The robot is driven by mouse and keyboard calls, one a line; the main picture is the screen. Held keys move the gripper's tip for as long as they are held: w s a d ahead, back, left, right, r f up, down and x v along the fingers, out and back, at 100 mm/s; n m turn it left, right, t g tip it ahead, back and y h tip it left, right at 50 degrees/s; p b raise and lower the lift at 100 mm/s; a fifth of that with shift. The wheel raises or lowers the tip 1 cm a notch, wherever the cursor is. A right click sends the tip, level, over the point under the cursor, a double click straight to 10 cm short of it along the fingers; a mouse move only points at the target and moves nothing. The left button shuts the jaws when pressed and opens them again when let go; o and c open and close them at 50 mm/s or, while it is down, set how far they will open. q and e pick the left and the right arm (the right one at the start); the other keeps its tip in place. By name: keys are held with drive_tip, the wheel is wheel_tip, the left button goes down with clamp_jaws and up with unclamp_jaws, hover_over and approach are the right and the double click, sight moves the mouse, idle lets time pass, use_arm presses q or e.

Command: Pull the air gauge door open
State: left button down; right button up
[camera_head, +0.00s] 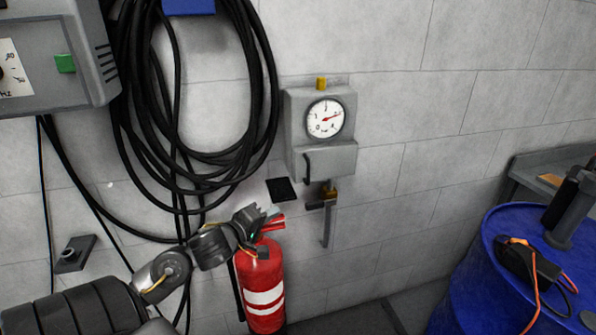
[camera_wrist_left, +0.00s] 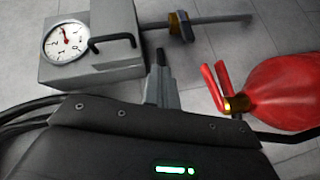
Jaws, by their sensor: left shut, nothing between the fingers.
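The air gauge (camera_head: 291,120) is a grey box on the wall with a round white dial (camera_head: 325,118) and a red needle. Its lower front, the door (camera_head: 335,162), carries a black bar handle (camera_head: 307,167) at its left edge. The door looks closed. In the left wrist view the gauge box (camera_wrist_left: 85,72) lies at the upper left, with the handle (camera_wrist_left: 112,40) on its face. My left gripper (camera_head: 271,211) is below and left of the door, apart from the handle. Its fingers (camera_wrist_left: 160,72) are together and empty. My right gripper is out of view.
A red fire extinguisher (camera_head: 264,275) stands just below my left gripper. A brass valve and pipe (camera_head: 327,215) hang under the gauge. Black hose coils (camera_head: 130,110) hang at left. A blue drum (camera_head: 480,270) with tools stands at right. The wall between gauge and drum is clear.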

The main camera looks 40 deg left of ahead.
sight(299, 171)
use_arm(q)
wheel_tip(299, 171, up, 8)
drive_tip(key=w+a+n+t+h, duration=0.1)
drive_tip(key=w+n+t+h, duration=0.1)
drive_tip(key=shift+w+d+f+p, duration=0.15)
drive_tip(key=shift+w+p, duration=0.1)
drive_tip(key=shift+w, duration=2.3)
drive_tip(key=shift+w+d+p, duration=0.1)
drive_tip(key=shift+w+p, duration=0.1)
drive_tip(key=shift+w, duration=2.35)
drive_tip(key=shift+d+n, duration=0.1)
drive_tip(key=shift+n, duration=0.2)
